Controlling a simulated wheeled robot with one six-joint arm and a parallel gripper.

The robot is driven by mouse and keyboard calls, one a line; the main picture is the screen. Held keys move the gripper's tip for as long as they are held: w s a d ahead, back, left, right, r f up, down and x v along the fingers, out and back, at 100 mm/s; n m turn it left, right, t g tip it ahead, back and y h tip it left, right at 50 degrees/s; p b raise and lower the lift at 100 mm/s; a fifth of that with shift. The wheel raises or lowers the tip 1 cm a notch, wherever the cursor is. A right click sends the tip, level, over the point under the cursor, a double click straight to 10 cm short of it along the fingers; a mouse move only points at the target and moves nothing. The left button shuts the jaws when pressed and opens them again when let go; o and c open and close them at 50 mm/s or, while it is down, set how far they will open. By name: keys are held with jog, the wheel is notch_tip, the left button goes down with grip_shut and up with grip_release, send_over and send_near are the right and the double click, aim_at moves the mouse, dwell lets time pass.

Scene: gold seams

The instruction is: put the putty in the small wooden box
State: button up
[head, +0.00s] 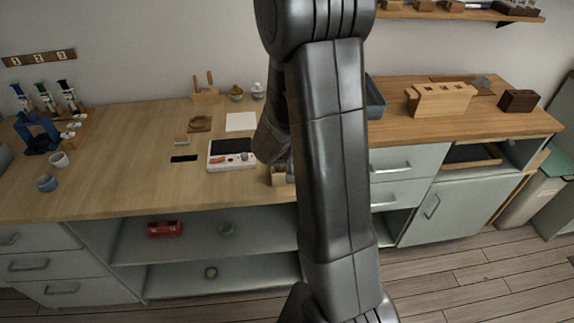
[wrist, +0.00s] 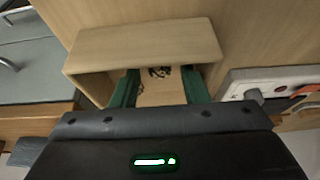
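A small wooden box (wrist: 145,40) is in the upper middle of the wrist view, with its open side towards me and shadow inside. Its front also shows low beside my arm in the head view (head: 279,175). My gripper (wrist: 160,88) has its two green fingers apart, reaching into or just before the opening. A pale tan surface with small dark marks fills the space between them; I cannot tell if it is a held piece or part of the box. In the head view my arm hides the gripper. I cannot make out the putty for sure.
A white tray (head: 216,164) with a dark panel and a red item lies left of the box; it shows at right in the wrist view (wrist: 240,78). A dark flat bar (head: 184,158) lies further left. Shelves below hold a red case (head: 164,229). The left-middle bench is mostly clear.

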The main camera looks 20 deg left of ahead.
jog(key=shift+r, duration=0.1)
jog(key=shift+r+p, duration=0.2)
jog(key=shift+p, duration=0.15)
jog(key=p+v, duration=0.1)
jog(key=v, duration=1)
jog(key=shift+s+r, duration=0.15)
jog(key=shift+r, duration=0.15)
jog(key=shift+d, duration=0.1)
dwell(0.4)
